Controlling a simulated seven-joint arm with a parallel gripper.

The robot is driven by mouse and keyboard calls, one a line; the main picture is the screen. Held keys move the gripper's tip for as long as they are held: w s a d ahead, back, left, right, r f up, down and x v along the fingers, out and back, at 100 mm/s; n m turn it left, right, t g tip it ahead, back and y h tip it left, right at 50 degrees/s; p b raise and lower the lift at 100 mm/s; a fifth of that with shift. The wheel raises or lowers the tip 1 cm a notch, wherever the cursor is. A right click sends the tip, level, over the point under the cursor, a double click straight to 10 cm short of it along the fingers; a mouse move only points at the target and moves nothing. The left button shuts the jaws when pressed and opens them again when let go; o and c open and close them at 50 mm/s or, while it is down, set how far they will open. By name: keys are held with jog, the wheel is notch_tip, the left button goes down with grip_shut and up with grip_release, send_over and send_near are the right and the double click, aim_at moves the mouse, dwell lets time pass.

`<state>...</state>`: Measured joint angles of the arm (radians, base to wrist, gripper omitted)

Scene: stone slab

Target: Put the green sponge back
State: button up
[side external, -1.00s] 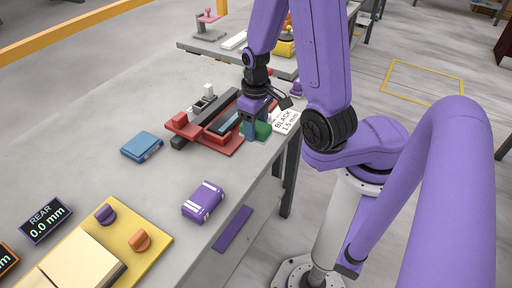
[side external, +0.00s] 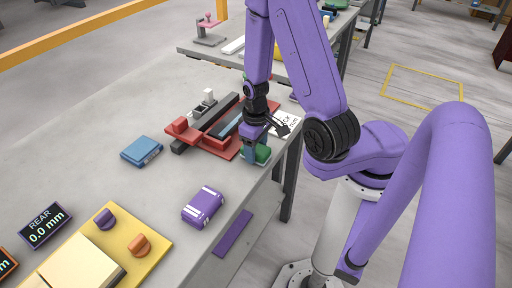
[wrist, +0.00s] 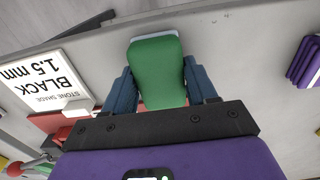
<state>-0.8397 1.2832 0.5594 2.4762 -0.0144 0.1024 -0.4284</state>
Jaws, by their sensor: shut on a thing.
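The green sponge (wrist: 158,72) is between the two blue fingers of my gripper (wrist: 163,90) in the wrist view, with a pale layer at its far edge. My gripper is shut on it. In the side external view the sponge (side external: 262,154) shows beside my gripper (side external: 250,152), low over the slab near its front edge, at the near right corner of the red fixture (side external: 215,150). I cannot tell whether the sponge touches the slab.
A white "BLACK 1.5 mm" card (side external: 287,122) lies behind the gripper. A blue block (side external: 142,150) and a purple block (side external: 203,206) rest on the grey slab (side external: 90,130). A yellow board (side external: 150,250) with knobs and a "REAR 0.0 mm" display (side external: 45,225) are at the lower left. Bare slab lies between the blocks.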

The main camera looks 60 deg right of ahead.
jog(key=o, duration=1)
jog(key=shift+f, duration=0.1)
notch_tip(320, 180, up, 12)
jog(key=shift+w+a+r+n, duration=1.15)
jog(key=shift+w+a+n, duration=0.7)
jog(key=shift+w+n, duration=0.1)
jog(key=s+r+n, duration=0.1)
jog(key=s+n, duration=0.2)
jog(key=s, duration=0.2)
jog(key=s+a+r+n, duration=0.1)
jog(key=s+n, duration=0.1)
jog(key=s, duration=0.4)
jog(key=s+r+n, duration=0.2)
jog(key=s+n, duration=0.1)
jog(key=s, duration=0.3)
jog(key=shift+s+a+n, duration=0.25)
jog(key=shift+a+n, duration=0.05)
jog(key=shift+n, duration=0.05)
